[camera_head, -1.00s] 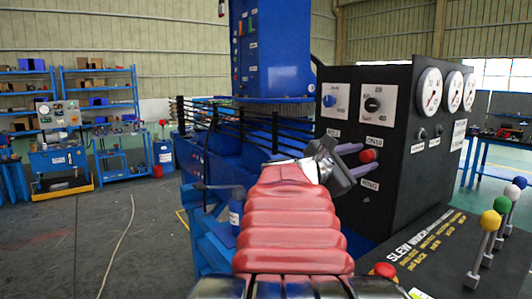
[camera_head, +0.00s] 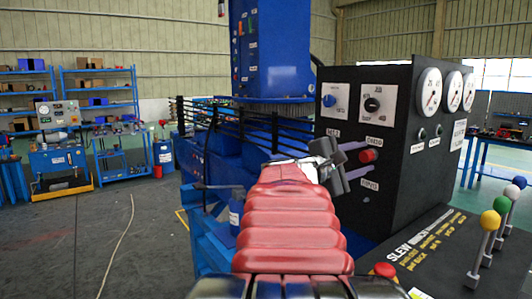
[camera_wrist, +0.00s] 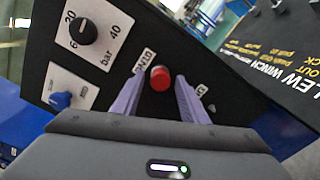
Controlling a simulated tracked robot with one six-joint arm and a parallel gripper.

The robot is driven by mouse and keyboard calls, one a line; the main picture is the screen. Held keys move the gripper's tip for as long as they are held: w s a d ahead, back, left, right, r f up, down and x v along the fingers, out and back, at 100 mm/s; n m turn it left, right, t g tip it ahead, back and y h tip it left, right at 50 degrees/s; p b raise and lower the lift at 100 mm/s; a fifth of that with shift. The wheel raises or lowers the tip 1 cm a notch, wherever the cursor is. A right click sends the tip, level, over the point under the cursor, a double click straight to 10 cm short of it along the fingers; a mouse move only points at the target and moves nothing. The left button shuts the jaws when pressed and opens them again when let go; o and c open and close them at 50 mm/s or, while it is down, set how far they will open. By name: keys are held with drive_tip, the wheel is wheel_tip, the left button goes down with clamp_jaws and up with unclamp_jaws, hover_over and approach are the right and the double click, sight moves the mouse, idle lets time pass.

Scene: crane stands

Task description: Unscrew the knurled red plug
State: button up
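The red plug (camera_head: 369,155) sticks out from the left part of the black panel face, between two small white labels. In the wrist view the plug (camera_wrist: 160,77) shows as a round red knob between the two purple fingers. My gripper (camera_wrist: 160,84) is open, with one finger on each side of the plug and a gap visible on both sides. In the head view my gripper (camera_head: 364,163) is at the panel, one finger above the plug and one below. The knurling is too small to make out.
A black selector knob (camera_head: 372,104) and a blue knob (camera_head: 329,101) sit above the plug on the same panel. Gauges (camera_head: 431,91) are to the right. Levers with coloured balls (camera_head: 490,223) stand on the lower console at right.

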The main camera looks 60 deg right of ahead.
drive_tip(key=m, duration=0.5)
idle(0.4)
drive_tip(key=shift+c, duration=0.6)
clamp_jaws()
idle(0.4)
drive_tip(key=n, duration=0.3)
drive_tip(key=shift+n, duration=0.4)
drive_tip(key=shift+a+n, duration=0.1)
drive_tip(key=shift+n, duration=0.6)
